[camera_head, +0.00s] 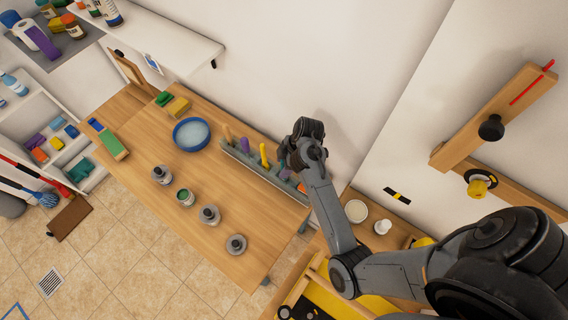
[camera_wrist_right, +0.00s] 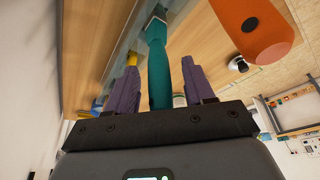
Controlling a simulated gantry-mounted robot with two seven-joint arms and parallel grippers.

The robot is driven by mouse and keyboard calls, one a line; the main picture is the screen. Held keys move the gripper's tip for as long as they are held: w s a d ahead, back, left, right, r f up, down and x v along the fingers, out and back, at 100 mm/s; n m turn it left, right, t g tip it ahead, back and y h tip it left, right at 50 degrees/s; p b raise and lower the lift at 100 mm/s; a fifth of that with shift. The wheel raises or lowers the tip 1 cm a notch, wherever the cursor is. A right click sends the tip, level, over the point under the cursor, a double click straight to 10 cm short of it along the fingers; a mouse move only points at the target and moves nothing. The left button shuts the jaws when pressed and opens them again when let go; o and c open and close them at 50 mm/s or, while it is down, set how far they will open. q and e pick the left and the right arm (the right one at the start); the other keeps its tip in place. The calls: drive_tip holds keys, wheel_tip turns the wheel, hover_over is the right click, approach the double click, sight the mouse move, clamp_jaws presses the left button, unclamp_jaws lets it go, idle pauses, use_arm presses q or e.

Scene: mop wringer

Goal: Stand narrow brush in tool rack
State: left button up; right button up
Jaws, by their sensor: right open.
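The grey tool rack (camera_head: 240,159) runs along the table's back edge, with several coloured handles upright in it, among them a yellow one (camera_head: 264,154). My right gripper (camera_head: 291,157) is over the rack's right part; its fingers are hard to make out in the head view. In the right wrist view a slim teal tool (camera_wrist_right: 159,62), which may be the narrow brush, lies between the open fingers of this gripper (camera_wrist_right: 160,88), with gaps on both sides. Its lower end is hidden behind the gripper body. My left gripper is not in view.
A blue bowl (camera_head: 192,134), a green-filled jar (camera_head: 185,198) and several grey-lidded pots stand on the wooden table (camera_head: 140,160). A large orange object (camera_wrist_right: 252,30) is close by in the wrist view. The wall is just behind the rack.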

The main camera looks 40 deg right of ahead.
drive_tip(key=v, duration=1)
drive_tip(key=shift+r+p, duration=0.4)
drive_tip(key=shift+p, duration=0.05)
drive_tip(key=shift+s, duration=0.1)
